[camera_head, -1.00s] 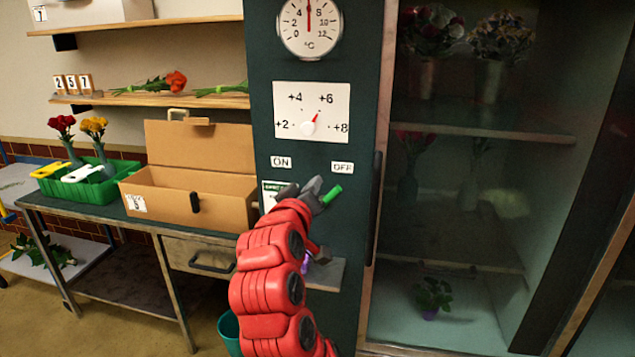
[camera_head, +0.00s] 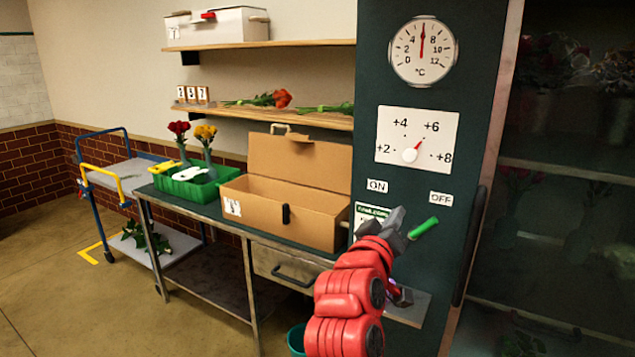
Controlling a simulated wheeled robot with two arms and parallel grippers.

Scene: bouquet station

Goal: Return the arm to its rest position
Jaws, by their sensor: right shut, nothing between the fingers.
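My red right arm reaches up from the lower right of centre in the head view. Its dark right gripper (camera_head: 399,228) is shut and empty, in front of the teal cabinet panel. The gripper appears right beside a green switch lever (camera_head: 424,228); I cannot tell whether they touch. The lever lies below the OFF label (camera_head: 441,198), to the right of the ON label (camera_head: 377,186). A dial with a red pointer (camera_head: 410,154) and a round temperature gauge (camera_head: 422,50) are above. My left gripper is out of view.
A cardboard-coloured box (camera_head: 270,207) and a green tray (camera_head: 185,188) stand on the workbench left of my arm. The glass cabinet (camera_head: 560,215) on the right is dark inside. A blue cart (camera_head: 130,180) stands far left. Open floor (camera_head: 50,270) lies at lower left.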

